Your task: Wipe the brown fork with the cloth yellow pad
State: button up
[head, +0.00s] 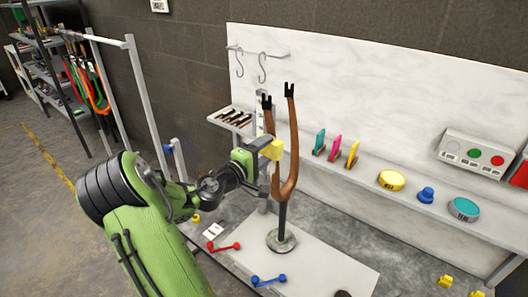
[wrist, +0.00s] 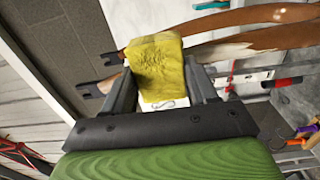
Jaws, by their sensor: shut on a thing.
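The brown fork (head: 289,160) stands upright on a post with a round base, its two prongs ending in black tips. It also shows in the wrist view (wrist: 245,35), lying across the top of the picture. My gripper (head: 268,150) is shut on the yellow cloth pad (head: 272,149), close beside the left prong, about halfway up. In the wrist view the pad (wrist: 157,68) sits between the fingers of my gripper (wrist: 160,85) and covers part of the fork. I cannot tell whether the pad touches the fork.
A shelf on the white back panel holds teal, pink and yellow upright pads (head: 336,147), a yellow round tin (head: 391,180), a blue knob (head: 426,194) and a teal tin (head: 464,209).

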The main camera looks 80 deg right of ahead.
aim_at(272, 183)
jog(key=shift+a+f+b, duration=0.1)
jog(key=shift+f+b, duration=6.7)
jog(key=shift+f, duration=0.65)
jog(key=shift+r, duration=0.1)
jog(key=shift+b+v, duration=0.5)
jog(key=shift+v, duration=2.4)
jog(key=shift+v, duration=1.55)
